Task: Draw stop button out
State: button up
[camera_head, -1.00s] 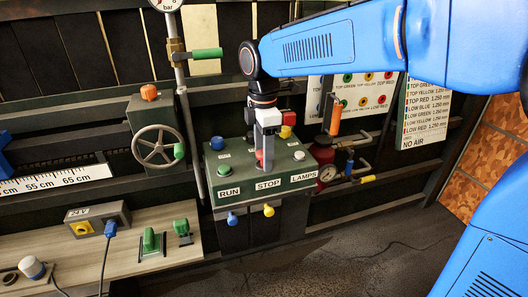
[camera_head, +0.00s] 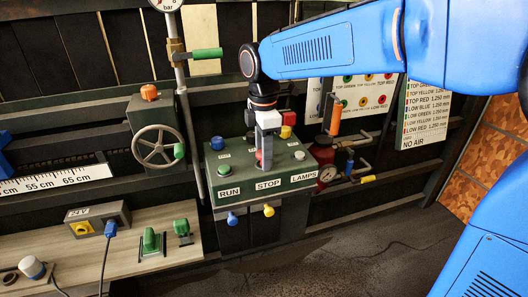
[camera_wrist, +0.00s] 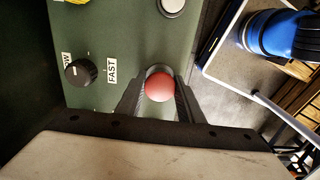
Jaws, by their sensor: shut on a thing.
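The stop button is a red round knob (camera_wrist: 159,87) in the wrist view, between my two gripper fingers. My gripper (camera_head: 264,160) points down over the middle of the green control box (camera_head: 285,182), above the STOP label (camera_head: 268,184). The fingers are shut on the red knob; in the head view only a little red shows between them. How far the knob stands out of the box top cannot be told, as the fingers hide its stem.
On the box, a green RUN button (camera_head: 224,170) is left and a white LAMPS button (camera_head: 299,155) right. A blue knob (camera_head: 217,143) and a yellow one (camera_head: 285,132) stand behind. A black dial (camera_wrist: 80,72) is near the FAST label. A handwheel (camera_head: 157,147) stands left.

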jog(key=shift+r, duration=0.3)
dwell(0.8)
jog(key=o, duration=1.8)
jog(key=shift+r, duration=0.1)
jog(key=shift+r, duration=3.9)
